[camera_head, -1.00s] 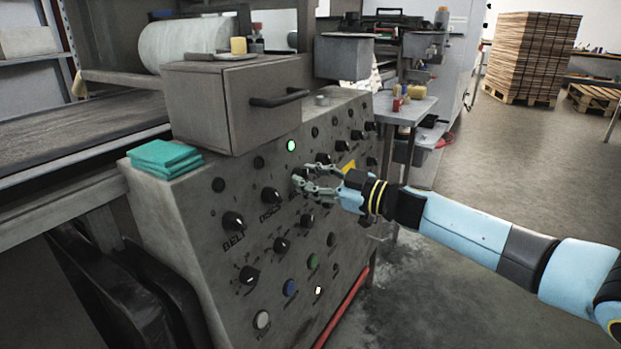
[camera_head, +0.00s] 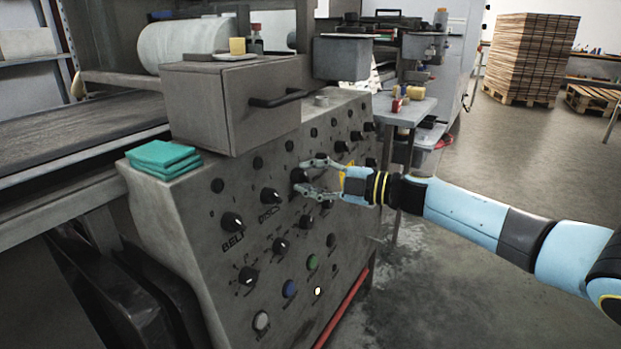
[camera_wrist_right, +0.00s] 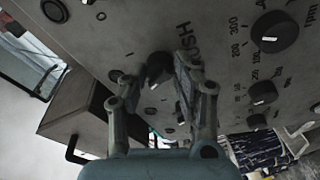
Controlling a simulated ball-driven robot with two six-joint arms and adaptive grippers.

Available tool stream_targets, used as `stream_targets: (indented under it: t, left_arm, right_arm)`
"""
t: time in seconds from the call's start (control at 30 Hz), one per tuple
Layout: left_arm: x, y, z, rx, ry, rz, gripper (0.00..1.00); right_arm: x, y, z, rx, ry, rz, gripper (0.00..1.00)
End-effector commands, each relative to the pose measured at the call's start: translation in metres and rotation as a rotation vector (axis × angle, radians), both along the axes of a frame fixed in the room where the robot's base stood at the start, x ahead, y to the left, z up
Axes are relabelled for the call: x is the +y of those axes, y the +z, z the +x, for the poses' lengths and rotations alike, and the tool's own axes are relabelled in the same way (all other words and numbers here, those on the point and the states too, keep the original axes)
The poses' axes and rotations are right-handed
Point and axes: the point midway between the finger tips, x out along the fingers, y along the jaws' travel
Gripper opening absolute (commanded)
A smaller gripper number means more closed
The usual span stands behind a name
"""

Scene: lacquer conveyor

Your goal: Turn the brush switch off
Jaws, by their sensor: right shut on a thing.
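The brush switch is a black rotary knob (camera_head: 297,175) on the sloping grey control panel (camera_head: 200,255). My right gripper (camera_head: 309,177) reaches it from the right, with one finger above and one below, shut on the knob. In the right wrist view the dark knob (camera_wrist_right: 157,68) sits between the fingertips, beside partly hidden lettering. The indicator lamp (camera_head: 290,146) above this knob is dark. My left gripper is not in view.
More black knobs stand close by, including one labelled BELT (camera_head: 232,222) and the disc knob (camera_head: 270,196). A grey box with a handle (camera_head: 225,105) overhangs the panel. Teal cloths (camera_head: 160,155) lie at the left. The floor at right is open.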

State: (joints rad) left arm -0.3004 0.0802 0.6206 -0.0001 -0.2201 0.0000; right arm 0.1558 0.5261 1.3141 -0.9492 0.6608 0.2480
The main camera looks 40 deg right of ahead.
Motion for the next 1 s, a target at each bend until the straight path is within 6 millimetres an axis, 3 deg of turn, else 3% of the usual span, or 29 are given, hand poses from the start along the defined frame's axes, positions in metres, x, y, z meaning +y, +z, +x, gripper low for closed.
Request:
stream_targets:
  t: [0.6, 0.63, 0.7, 0.8, 1.0]
  left_arm:
    - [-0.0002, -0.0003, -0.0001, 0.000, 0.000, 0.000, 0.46]
    - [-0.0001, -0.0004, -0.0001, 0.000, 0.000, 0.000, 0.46]
    - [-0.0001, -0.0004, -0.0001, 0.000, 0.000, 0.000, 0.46]
    - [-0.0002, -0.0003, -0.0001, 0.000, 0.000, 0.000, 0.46]
    - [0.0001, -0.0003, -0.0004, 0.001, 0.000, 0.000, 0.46]
  right_arm:
    - [0.0001, -0.0020, -0.0010, -0.011, 0.008, -0.038, 0.00]
    - [0.0001, -0.0020, -0.0010, -0.012, 0.008, -0.038, 0.33]
    - [0.0001, -0.0019, -0.0010, -0.012, 0.008, -0.038, 0.42]
    - [0.0001, -0.0013, -0.0007, -0.013, 0.008, -0.036, 0.52]
    - [0.0000, -0.0007, -0.0004, -0.013, 0.007, -0.036, 0.52]
